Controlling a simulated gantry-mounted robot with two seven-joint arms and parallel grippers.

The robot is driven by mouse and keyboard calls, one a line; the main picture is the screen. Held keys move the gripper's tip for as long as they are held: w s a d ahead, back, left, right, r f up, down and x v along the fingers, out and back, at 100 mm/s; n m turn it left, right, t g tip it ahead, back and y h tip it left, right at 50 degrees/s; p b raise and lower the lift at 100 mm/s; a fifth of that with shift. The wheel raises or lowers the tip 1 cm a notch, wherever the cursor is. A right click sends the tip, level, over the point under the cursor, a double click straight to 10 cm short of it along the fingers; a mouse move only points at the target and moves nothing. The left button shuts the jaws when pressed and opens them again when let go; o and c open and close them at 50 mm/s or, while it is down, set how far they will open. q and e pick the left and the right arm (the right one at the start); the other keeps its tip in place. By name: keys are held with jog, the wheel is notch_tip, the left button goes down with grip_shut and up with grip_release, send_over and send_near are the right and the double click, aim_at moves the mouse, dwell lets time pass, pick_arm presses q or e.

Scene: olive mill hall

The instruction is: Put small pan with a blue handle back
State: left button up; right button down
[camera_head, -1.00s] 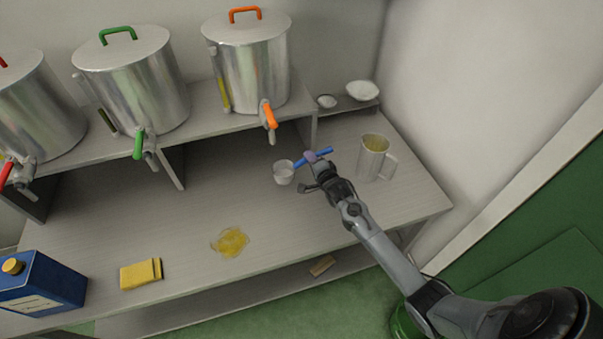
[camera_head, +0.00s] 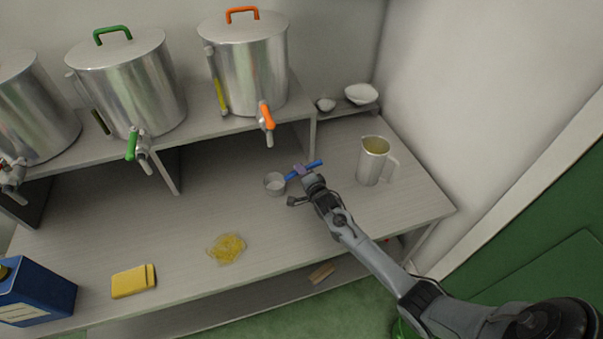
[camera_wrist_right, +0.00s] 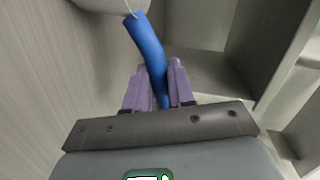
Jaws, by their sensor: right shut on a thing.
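The small pan (camera_head: 275,184) has a light metal cup and a blue handle (camera_head: 316,163). It is over the right part of the workbench, left of a jug. My right gripper (camera_head: 301,170) is shut on the blue handle. In the right wrist view, the purple fingertips (camera_wrist_right: 153,88) sit on either side of the handle (camera_wrist_right: 146,42), and part of the pan's cup (camera_wrist_right: 100,4) shows at the top edge. I cannot tell for sure whether the pan touches the bench. My left gripper is not in view.
A metal jug (camera_head: 373,161) with yellow liquid stands just right of the gripper. Steel tanks with taps (camera_head: 245,68) stand on the raised shelf behind. Two white bowls (camera_head: 361,94) sit back right. A yellow spill (camera_head: 226,249), yellow sponge (camera_head: 133,281) and blue can (camera_head: 33,293) are front left.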

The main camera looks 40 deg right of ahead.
jog(key=shift+f, duration=0.15)
jog(key=c, duration=0.9)
grip_release()
jog(key=shift+c, duration=0.2)
